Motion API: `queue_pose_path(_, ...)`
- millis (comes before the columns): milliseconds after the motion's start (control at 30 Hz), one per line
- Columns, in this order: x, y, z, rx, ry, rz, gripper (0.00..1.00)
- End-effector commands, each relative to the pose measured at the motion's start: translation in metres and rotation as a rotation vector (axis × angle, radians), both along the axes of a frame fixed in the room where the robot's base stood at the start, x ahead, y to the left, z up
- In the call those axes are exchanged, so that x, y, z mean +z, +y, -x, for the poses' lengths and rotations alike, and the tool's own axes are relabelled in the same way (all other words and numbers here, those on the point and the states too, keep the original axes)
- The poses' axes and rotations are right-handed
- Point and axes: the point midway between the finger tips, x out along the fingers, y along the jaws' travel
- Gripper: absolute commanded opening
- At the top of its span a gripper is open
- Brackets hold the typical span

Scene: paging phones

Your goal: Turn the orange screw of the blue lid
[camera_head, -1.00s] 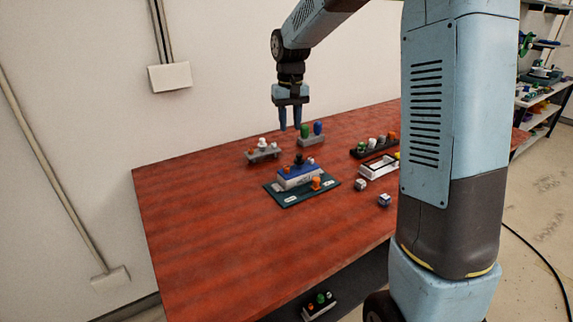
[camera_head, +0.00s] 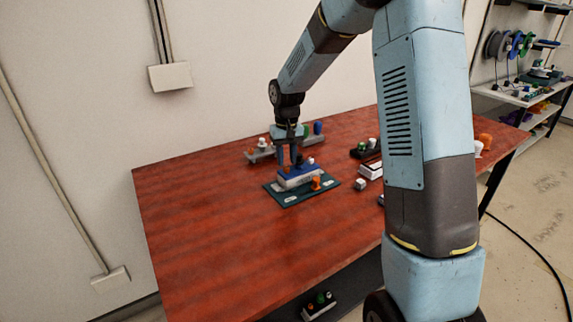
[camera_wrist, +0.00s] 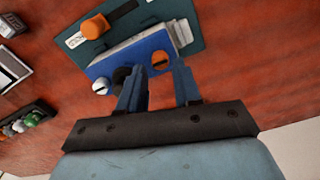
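The blue lid (camera_wrist: 135,55) sits on a white box (camera_head: 297,183) on a dark green mat (camera_head: 290,200). In the wrist view the lid carries a slotted orange screw (camera_wrist: 161,60), a black knob (camera_wrist: 121,76) and a slotted white screw (camera_wrist: 100,86). The orange screw is not clearly visible in the head view. My gripper (camera_head: 287,163) points down over the rear left end of the lid. In the wrist view it (camera_wrist: 158,70) is open, and the orange screw shows between its fingertips; I cannot tell whether they touch it.
A separate orange knob (camera_wrist: 95,27) stands on the mat beside the box. A grey rack (camera_head: 262,155) with knobs is at the back, and a dark rack (camera_wrist: 25,123) with knobs is to one side. Small cube (camera_head: 361,184) lies right. The table's left part is clear.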

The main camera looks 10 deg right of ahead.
Motion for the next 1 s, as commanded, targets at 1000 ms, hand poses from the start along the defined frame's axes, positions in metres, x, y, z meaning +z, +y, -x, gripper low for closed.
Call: queue_pose_path(1000, -0.028, 0.000, 0.000, -0.001, -0.001, 0.000, 0.00)
